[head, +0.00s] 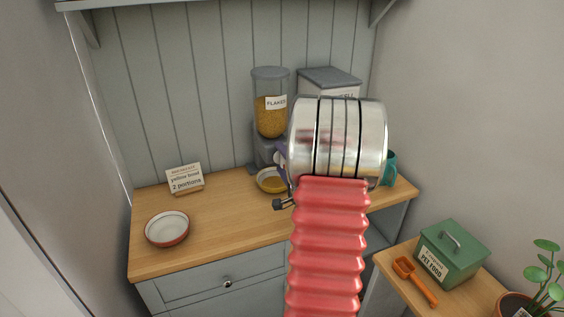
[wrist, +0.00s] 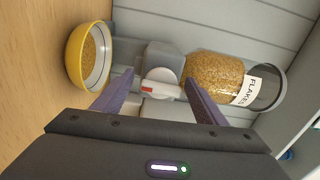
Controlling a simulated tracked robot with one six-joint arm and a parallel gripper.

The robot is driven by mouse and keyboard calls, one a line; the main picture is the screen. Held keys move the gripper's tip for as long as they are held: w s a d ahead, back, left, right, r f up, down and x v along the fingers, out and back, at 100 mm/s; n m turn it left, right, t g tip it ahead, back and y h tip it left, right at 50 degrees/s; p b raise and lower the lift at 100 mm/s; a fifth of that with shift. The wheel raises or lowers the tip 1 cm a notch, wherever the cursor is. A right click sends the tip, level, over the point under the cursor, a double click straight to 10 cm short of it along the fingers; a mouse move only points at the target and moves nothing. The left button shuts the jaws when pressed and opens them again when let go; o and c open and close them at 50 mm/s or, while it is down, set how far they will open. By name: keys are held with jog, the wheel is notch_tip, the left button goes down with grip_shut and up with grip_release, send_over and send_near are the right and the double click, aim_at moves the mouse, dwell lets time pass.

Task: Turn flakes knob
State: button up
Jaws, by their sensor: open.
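The flakes dispenser (head: 270,102), a clear cylinder of flakes with a grey lid and label, stands against the back wall; it lies sideways in the wrist view (wrist: 215,75). Its knob (wrist: 165,90), a pale bar with a red mark, is on the grey body. The yellow bowl (head: 262,187) sits below the outlet and holds flakes; its yellow side also shows in the wrist view (wrist: 74,54). My gripper (wrist: 159,79) is open, with its purple fingers on either side of the knob. I cannot tell whether they touch it. My arm hides most of the gripper in the head view.
A card (head: 185,178) reads "yellow bowl 2 portions". An empty red-rimmed bowl (head: 167,229) stands front left. A second grey-lidded container (head: 330,78) and a teal mug (head: 390,168) are partly behind my arm. A green pet food box (head: 452,250) and orange scoop (head: 414,279) are lower right.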

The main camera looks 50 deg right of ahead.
jog(key=v, duration=1.3)
jog(key=shift+s+a, duration=0.15)
jog(key=shift+s, duration=0.15)
jog(key=shift+w+f, duration=0.1)
jog(key=w+a+r+n+g+y, duration=0.25)
jog(key=w+a+n, duration=0.3)
jog(key=a, duration=0.35)
jog(key=w+a+r+n+g+y, duration=0.1)
jog(key=w+a+n+g, duration=0.25)
jog(key=a+n, duration=0.35)
jog(key=s+a+n+g+y, duration=0.1)
jog(key=s+a+n+y, duration=0.1)
jog(key=a, duration=0.7)
jog(key=s+a+n+g+y, duration=0.1)
jog(key=s+a+n, duration=0.4)
jog(key=a, duration=0.4)
jog(key=s+a+r+n+g+y, duration=0.1)
jog(key=s+a+n, duration=0.3)
jog(key=a, duration=0.5)
jog(key=shift+s+g+y, duration=0.4)
jog(key=shift+s+y, duration=0.4)
jog(key=shift+y, duration=0.05)
